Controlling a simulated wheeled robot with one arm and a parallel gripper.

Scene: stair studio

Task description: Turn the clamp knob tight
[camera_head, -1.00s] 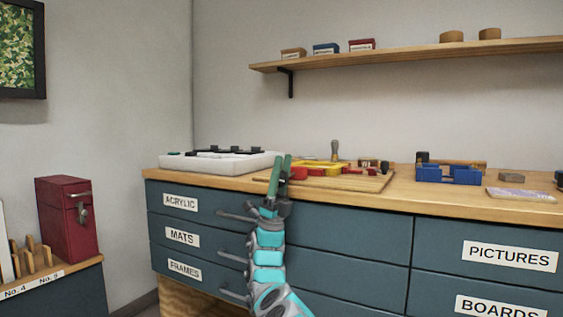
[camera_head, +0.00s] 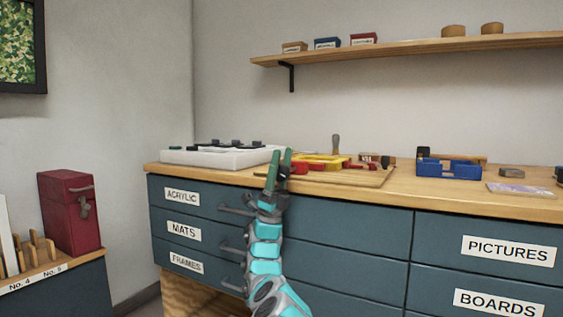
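I cannot make out a clamp knob for certain. A yellow frame (camera_head: 318,161) lies on a wooden board (camera_head: 372,180) on the worktop, with red parts (camera_head: 355,167) around it that may belong to a clamp. My gripper (camera_head: 280,153) points up at the worktop's front edge, left of the yellow frame in the picture. Its two green fingers stand apart with nothing visible between them. The fingers and wrist cover part of the board's left side and the red part there.
A white tray (camera_head: 215,160) with dark pieces is at left on the worktop (camera_head: 420,195). A blue holder (camera_head: 447,172) stands to the right, near a purple-grey sheet (camera_head: 520,190). Drawer handles (camera_head: 234,211) jut out beside my arm. A shelf (camera_head: 420,47) runs above.

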